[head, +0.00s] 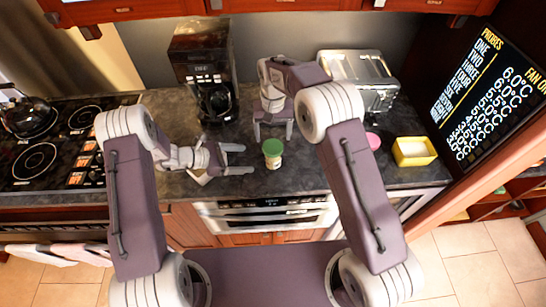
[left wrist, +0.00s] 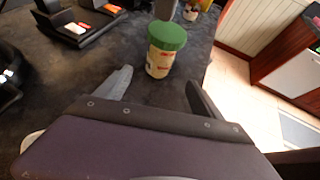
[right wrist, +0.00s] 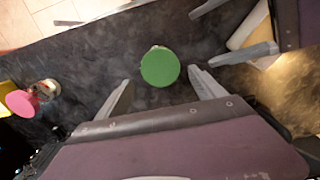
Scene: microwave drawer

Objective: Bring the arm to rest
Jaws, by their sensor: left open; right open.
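My left gripper (head: 236,160) is open and empty over the counter, pointing right in the head view. My right gripper (head: 273,128) is open and empty, pointing down toward the counter. A jar with a green lid (head: 272,152) stands upright on the counter, just right of my left fingertips and apart from them. In the left wrist view the jar (left wrist: 165,50) is ahead of the open fingers. In the right wrist view the green lid (right wrist: 160,67) lies beyond and between the open fingertips, with my left gripper's fingers (right wrist: 225,32) at the upper right.
A coffee maker (head: 206,65) and a toaster (head: 362,75) stand at the back. A stove with a kettle (head: 28,115) is at left. A yellow container (head: 413,152) and a pink-lidded jar (head: 373,141) are at right. A microwave drawer (head: 265,216) is below the counter.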

